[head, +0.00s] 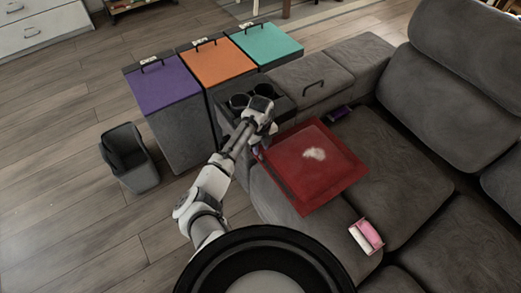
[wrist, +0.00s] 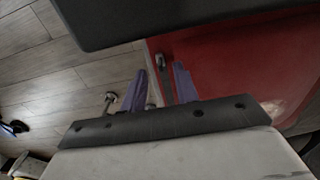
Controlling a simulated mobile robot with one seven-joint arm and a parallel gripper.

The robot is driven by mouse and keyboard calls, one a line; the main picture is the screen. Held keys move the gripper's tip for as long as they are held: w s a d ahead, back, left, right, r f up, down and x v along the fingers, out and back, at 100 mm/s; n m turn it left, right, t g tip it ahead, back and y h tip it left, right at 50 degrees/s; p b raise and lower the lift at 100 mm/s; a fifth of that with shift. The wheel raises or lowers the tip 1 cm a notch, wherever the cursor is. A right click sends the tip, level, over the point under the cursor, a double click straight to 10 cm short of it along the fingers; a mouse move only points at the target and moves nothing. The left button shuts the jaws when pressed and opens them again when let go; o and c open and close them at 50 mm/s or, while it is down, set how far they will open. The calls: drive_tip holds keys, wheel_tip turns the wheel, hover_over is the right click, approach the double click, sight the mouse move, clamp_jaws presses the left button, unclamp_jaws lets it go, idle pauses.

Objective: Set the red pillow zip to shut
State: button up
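The red pillow (head: 312,165) lies on the grey sofa seat, with a raised rim and a pale fluffy patch in its middle. It also fills the right of the wrist view (wrist: 235,60). My gripper (head: 257,152) is at the pillow's left edge, pointing down. In the wrist view its two purple fingers (wrist: 160,72) stand apart. A grey metal tab with a rounded end (wrist: 164,62), perhaps the zip pull, shows between them along the pillow's edge. I cannot see clear contact with either finger. The zip's teeth cannot be made out.
Purple (head: 163,84), orange (head: 216,63) and teal (head: 265,44) lidded bins stand behind the arm. A dark cup-holder console (head: 282,102) is close to my gripper. A pink-and-white item (head: 366,237) lies on the seat. A small dark bin (head: 128,160) stands on the open floor at left.

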wheel_tip(320, 180, up, 12)
drive_tip(key=b, duration=0.1)
drive_tip(key=shift+f, duration=0.25)
